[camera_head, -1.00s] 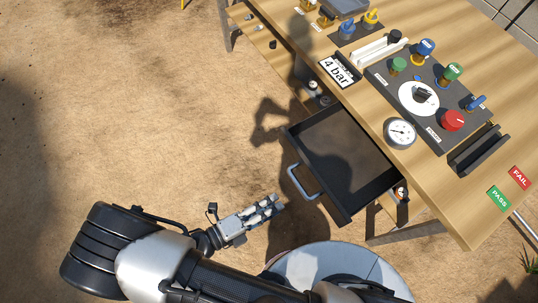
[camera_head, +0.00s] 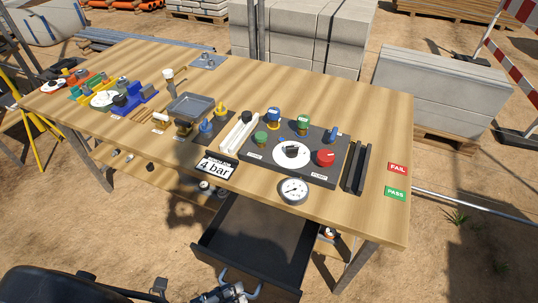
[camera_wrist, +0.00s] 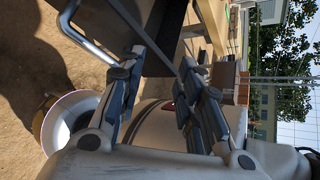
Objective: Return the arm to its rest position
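My gripper (camera_head: 228,292) shows only in part at the bottom edge of the head view, in front of the open drawer (camera_head: 255,243). In the wrist view my gripper (camera_wrist: 165,62) has its two fingers apart, with nothing between them. The drawer's handle (camera_wrist: 84,38) is at the upper left of the wrist view, to the left of the fingers and apart from them. In the head view the handle (camera_head: 240,283) is close to my gripper; I cannot tell the exact gap. Most of my arm is out of the head view.
The wooden table (camera_head: 375,215) carries a valve panel (camera_head: 330,175), a gauge (camera_head: 293,191), a "4 bar" sign (camera_head: 215,167), a grey tray (camera_head: 190,106) and FAIL and PASS labels (camera_head: 397,180). The drawer juts out from the table front. Sandy ground lies left of it.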

